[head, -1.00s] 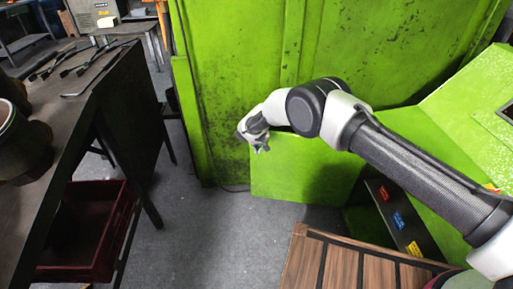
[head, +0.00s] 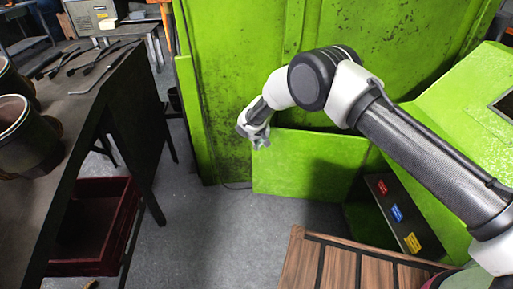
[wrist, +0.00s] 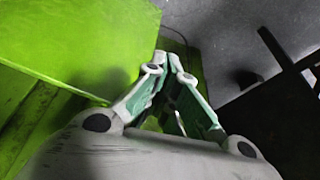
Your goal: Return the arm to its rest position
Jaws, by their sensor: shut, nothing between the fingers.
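My gripper (head: 259,138) hangs in front of the green press, near the top left corner of a low green panel (head: 305,165) in the head view. In the wrist view my gripper (wrist: 166,60) has its fingertips close together with nothing held. My arm reaches in from the right, bends at a dark round joint and points down to the left. I cannot tell from the head view whether the gripper touches the panel.
A dark workbench (head: 112,95) with tongs (head: 95,65) and dark cylindrical pots (head: 25,140) stands at left, a red crate (head: 105,240) below it. The green press (head: 240,60) fills the back. A wooden slatted surface (head: 340,262) lies at the front. Grey floor (head: 205,240) is open between.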

